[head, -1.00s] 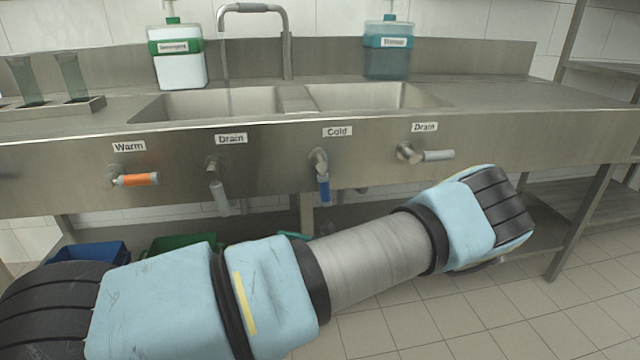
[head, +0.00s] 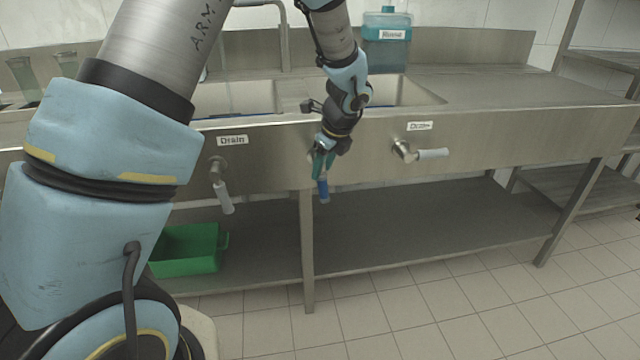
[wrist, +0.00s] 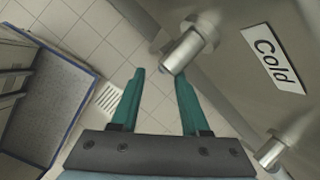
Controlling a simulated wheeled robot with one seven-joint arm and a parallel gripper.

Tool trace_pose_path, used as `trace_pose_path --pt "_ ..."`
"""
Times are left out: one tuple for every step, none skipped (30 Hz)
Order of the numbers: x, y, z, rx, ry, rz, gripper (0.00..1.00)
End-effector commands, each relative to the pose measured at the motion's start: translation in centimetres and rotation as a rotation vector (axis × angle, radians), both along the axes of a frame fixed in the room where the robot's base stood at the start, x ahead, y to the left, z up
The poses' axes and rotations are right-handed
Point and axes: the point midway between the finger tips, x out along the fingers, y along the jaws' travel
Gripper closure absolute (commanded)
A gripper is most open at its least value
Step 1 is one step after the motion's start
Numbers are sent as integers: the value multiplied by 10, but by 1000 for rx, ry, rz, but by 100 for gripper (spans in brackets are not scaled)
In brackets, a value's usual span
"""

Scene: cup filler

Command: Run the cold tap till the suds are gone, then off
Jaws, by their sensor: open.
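The cold tap's blue handle (head: 324,190) hangs down from the sink's front panel in the head view. My gripper (head: 320,163) is in front of that tap, just above the blue part. In the wrist view my gripper (wrist: 160,75) is open, its two teal fingers apart, with the metal tap body (wrist: 187,48) near the right fingertip. Nothing is clearly between the fingers. The Cold label (wrist: 275,57) is beside it. The left basin (head: 245,98) and right basin (head: 405,92) show partly. My arm hides much of the sink, and I cannot see suds or running water.
The white drain handle (head: 432,153) is to the right, and another drain handle (head: 223,197) hangs to the left. A green bin (head: 187,250) is on the lower shelf. A blue-rimmed bin (wrist: 45,110) shows in the wrist view.

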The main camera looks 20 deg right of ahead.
Motion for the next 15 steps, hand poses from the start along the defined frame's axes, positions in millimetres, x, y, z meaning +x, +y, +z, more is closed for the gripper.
trace_pose_path --pt "-1 -8 5 8 -6 -43 54" --pt "-1 -11 5 12 -8 -60 54" --pt "0 -13 4 16 -9 -75 54" --pt "0 -14 3 17 -11 -82 54" --pt "1 -15 1 18 -11 -84 54" --pt "2 -14 -3 19 -10 -85 54" --pt "4 -14 -7 20 -10 -85 54" --pt "5 -14 -11 19 -10 -84 54" --pt "7 -13 -17 21 -9 -83 54" --pt "9 -13 -22 21 -9 -83 54" --pt "11 -12 -27 20 -9 -82 54" --pt "15 -11 -34 22 -9 -81 54" --pt "17 -11 -40 21 -9 -82 54" --pt "19 -11 -45 22 -9 -83 54" --pt "22 -10 -52 22 -9 -83 54"
